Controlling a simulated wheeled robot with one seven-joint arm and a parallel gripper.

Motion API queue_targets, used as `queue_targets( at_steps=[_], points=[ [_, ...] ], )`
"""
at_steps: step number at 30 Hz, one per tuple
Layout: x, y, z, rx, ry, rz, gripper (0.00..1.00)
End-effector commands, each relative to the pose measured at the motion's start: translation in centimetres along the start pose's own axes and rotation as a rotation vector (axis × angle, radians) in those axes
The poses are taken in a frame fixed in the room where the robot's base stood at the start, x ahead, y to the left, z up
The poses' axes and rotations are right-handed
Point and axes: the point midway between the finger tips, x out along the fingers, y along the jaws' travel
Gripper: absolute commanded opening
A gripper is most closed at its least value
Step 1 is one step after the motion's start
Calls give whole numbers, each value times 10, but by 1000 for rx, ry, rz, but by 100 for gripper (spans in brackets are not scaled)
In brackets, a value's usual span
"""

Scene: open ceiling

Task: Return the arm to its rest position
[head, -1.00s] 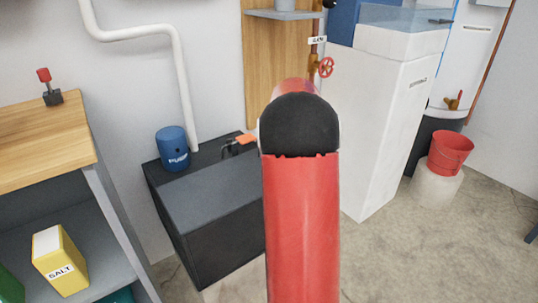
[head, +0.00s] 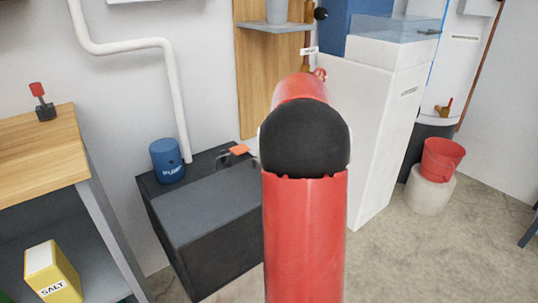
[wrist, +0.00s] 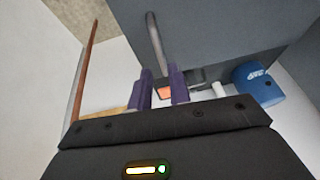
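My red arm (head: 305,230) with its black joint cover rises in the middle of the head view and hides my gripper there. In the wrist view my gripper (wrist: 162,88) shows two purple fingers standing apart. I see nothing held between them. Beyond the fingers are a small orange part (wrist: 165,92) and a grey bar against a dark grey surface. The orange lever (head: 239,150) also shows in the head view, on the dark box, left of my arm.
A dark box (head: 210,215) with a blue pump (head: 167,160) stands left of my arm. A wood-topped bench (head: 40,150) is at far left, a tall white cabinet (head: 375,110) just right of the arm. A red bucket (head: 443,160) stands farther right. Floor at right front is clear.

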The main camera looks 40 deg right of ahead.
Motion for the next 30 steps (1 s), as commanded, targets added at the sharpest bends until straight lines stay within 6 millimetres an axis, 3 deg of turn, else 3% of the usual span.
queue_targets(
  at_steps=[13, 16, 20, 23, 27, 30],
  points=[
    [0, -1, 0, -1, 0, 0, 19],
    [-7, -16, 0, -4, 2, -3, 19],
    [-33, -67, 6, -4, 7, -4, 19],
    [-57, -123, 22, -6, 10, -4, 19],
    [-84, -192, 62, -11, 16, 5, 19],
    [-98, -232, 97, -20, 29, 17, 19]
  ],
)
